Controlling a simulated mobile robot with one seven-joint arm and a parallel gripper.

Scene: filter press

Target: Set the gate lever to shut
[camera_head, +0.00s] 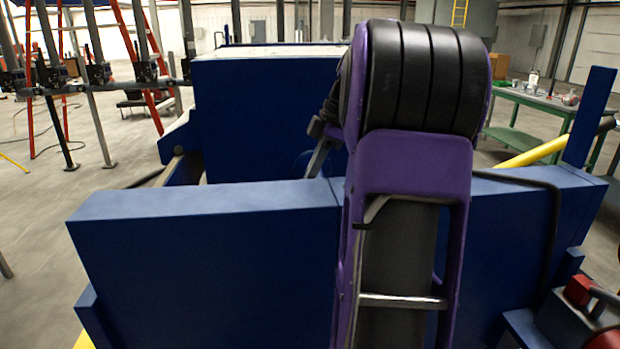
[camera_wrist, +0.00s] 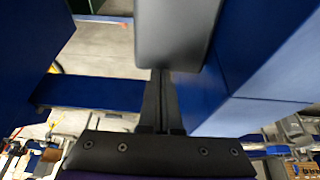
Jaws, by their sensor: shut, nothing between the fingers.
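My gripper (camera_wrist: 162,90) shows in the wrist view with its two dark fingers together and nothing between them. A dark grey block with rounded corners (camera_wrist: 178,32) lies at the fingertips and overlaps their ends. I cannot tell whether it is the gate lever, or whether the fingers touch it. In the head view my purple and black arm covers the middle, and the gripper is not clearly seen. A small grey bar-like part (camera_head: 320,150) shows just left of my arm, partly hidden. I cannot make out the gate lever's position.
A long blue wall (camera_head: 210,240) stands close in front, with a taller blue block (camera_head: 265,110) behind it. Posts and red ladders (camera_head: 137,60) stand at the left. A green table (camera_head: 535,100) with small items is at the right. Open floor (camera_head: 40,230) lies left.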

